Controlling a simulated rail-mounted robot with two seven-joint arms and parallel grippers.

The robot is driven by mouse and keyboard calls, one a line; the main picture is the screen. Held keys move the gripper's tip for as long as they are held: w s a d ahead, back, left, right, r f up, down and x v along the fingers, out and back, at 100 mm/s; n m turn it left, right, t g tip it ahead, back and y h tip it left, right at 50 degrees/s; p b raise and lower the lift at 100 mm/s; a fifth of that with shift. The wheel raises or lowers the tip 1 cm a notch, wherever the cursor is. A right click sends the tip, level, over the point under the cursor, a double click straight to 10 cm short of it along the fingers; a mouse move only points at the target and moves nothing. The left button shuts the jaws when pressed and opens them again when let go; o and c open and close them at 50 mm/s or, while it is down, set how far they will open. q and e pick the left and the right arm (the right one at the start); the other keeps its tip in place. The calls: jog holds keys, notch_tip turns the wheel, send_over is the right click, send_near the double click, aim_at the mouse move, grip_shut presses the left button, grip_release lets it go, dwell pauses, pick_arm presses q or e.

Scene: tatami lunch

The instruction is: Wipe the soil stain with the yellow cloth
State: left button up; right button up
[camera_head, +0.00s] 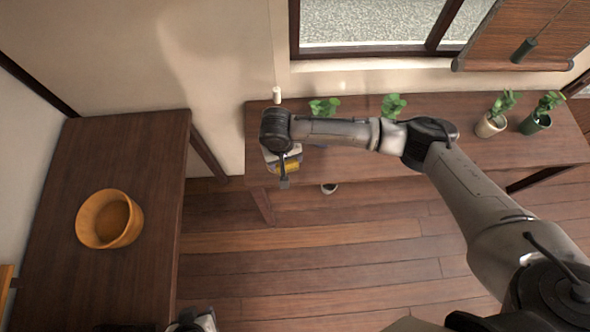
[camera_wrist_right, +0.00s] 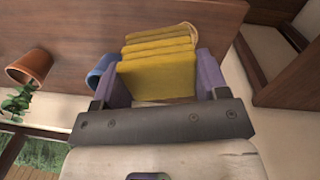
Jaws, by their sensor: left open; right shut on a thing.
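The yellow cloth (camera_wrist_right: 158,72) is a folded, layered piece held between the purple fingers of my right gripper (camera_wrist_right: 155,90). The right gripper is shut on the cloth. I cannot tell whether the cloth touches the table. No soil stain can be made out; the arm and cloth cover part of the tabletop. My left gripper (camera_head: 196,321) shows only partly at the bottom edge, open, away from the cloth.
Potted plants stand on the long table, including a white pot (camera_head: 490,125) and a green pot (camera_head: 535,123) at right. A terracotta pot (camera_wrist_right: 30,67) and a blue object (camera_wrist_right: 101,72) show in the wrist view. An orange bowl (camera_head: 109,218) sits on the left table (camera_head: 140,150).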

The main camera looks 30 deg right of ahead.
jog(key=shift+w+d+f+n, duration=0.15)
jog(key=shift+w+f, duration=0.05)
jog(key=shift+w, duration=0.25)
jog(key=shift+w+d+f+n, duration=0.15)
jog(key=shift+w+f, duration=0.05)
jog(key=shift+w, duration=0.2)
jog(key=shift+w+a+n+y, duration=0.3)
jog(key=shift+w+n, duration=0.05)
jog(key=shift+n, duration=0.25)
jog(key=shift+w+f, duration=0.1)
jog(key=shift+n, duration=0.3)
notch_tip(320, 180, down, 5)
jog(key=b, duration=0.6)
jog(key=shift+b, duration=0.4)
